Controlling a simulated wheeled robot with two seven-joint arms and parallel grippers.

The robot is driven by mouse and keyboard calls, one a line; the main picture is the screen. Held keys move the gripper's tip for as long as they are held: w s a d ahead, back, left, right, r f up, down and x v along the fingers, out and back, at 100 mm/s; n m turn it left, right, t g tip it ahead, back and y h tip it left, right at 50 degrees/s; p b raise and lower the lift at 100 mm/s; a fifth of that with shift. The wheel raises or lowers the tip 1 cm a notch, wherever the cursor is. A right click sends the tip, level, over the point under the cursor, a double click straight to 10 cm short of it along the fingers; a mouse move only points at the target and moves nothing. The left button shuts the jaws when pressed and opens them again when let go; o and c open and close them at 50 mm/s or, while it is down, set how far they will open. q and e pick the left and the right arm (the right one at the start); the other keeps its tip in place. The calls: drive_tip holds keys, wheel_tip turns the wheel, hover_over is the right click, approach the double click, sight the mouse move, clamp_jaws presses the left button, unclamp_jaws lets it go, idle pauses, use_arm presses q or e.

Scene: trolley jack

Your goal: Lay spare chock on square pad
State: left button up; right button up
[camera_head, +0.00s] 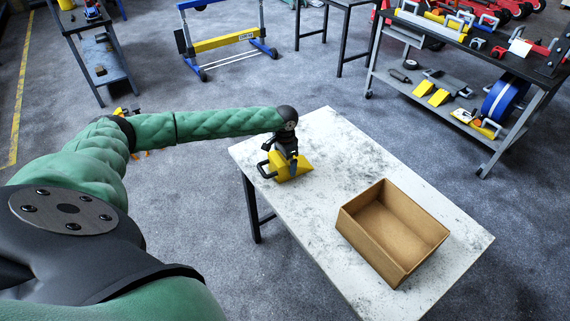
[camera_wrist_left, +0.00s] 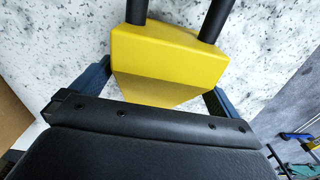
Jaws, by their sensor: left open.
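The yellow wedge-shaped chock (camera_head: 292,167) with a black handle stands at the far left corner of the white speckled table (camera_head: 330,140). My left gripper (camera_head: 288,154) is right above it, pointing down. In the left wrist view the chock (camera_wrist_left: 165,60) lies between the two open fingers (camera_wrist_left: 155,92), one on each side; whether they touch it I cannot tell. The gripper hides part of the chock in the head view. I cannot make out a square pad in either view. My right gripper is not in view.
An open, empty cardboard box (camera_head: 385,240) stands on the table's right part. The tabletop between box and chock is bare. A trolley (camera_head: 440,100) at the back right carries tools and more yellow chocks (camera_head: 431,92). A blue and yellow frame (camera_head: 228,40) stands behind on the floor.

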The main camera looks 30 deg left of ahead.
use_arm(q)
drive_tip(key=shift+c, duration=0.4)
drive_tip(key=c, duration=1.1)
drive_tip(key=shift+c, duration=1.3)
drive_tip(key=shift+r, duration=0.1)
